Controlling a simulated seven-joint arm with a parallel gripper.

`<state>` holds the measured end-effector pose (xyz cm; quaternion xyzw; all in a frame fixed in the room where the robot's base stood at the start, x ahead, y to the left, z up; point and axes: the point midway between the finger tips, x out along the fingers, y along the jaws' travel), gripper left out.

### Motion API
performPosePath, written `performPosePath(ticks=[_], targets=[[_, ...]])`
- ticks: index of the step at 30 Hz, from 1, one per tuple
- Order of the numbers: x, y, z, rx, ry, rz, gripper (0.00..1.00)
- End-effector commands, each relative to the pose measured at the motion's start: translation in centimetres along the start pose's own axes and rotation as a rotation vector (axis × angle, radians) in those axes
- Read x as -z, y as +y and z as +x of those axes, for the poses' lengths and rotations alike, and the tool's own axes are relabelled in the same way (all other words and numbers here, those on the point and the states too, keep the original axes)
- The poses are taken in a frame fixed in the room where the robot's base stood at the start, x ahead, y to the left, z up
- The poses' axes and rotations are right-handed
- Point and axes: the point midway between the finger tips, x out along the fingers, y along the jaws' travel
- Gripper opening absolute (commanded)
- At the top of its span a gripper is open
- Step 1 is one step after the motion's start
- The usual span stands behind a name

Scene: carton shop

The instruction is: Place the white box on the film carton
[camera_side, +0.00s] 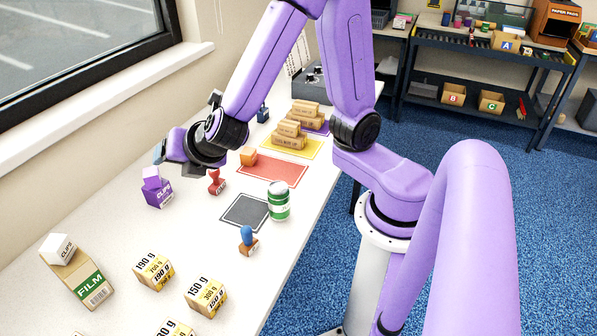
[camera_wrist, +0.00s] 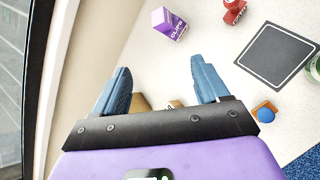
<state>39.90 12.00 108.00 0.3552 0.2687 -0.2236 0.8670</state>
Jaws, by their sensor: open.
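The white box (camera_side: 58,249) rests on the upper end of the tan film carton (camera_side: 88,284), at the lower left of the side view. My gripper (camera_side: 160,152) is above the table near the window side, beyond the purple clips carton and well away from the white box. In the wrist view its two blue fingers (camera_wrist: 161,82) are spread, with nothing held. A tan piece (camera_wrist: 140,103) shows low between them, mostly hidden by the gripper body; I cannot tell what it is.
A purple clips carton (camera_side: 157,192) stands near my gripper. A red stamp (camera_side: 216,182), a green can (camera_side: 279,201), a blue-knobbed stamp (camera_side: 248,241) and weight-marked boxes (camera_side: 206,296) stand around. A dark mat (camera_side: 245,211) is bare. The window sill (camera_side: 110,85) borders the table.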

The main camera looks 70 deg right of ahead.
Motion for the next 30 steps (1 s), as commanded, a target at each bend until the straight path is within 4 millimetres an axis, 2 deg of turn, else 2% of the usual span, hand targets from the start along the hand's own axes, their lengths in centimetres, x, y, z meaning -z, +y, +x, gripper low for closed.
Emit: performPosePath(ticks=[1,6,12,15,21,25,30], targets=[[-0.6,-1.7,-0.9,0.056,0.018,0.091,0.74],[-1.0,-7.5,-4.0,0.266,0.088,0.385,0.74],[0.2,-13.4,-8.8,0.529,0.192,0.707,0.74],[1.1,-15.6,-11.4,0.655,0.245,0.841,0.74],[2.5,-18.0,-15.1,0.830,0.317,1.002,0.74],[2.8,-18.4,-15.9,0.872,0.333,1.036,0.74],[2.8,-18.4,-16.0,0.877,0.333,1.039,0.74]])
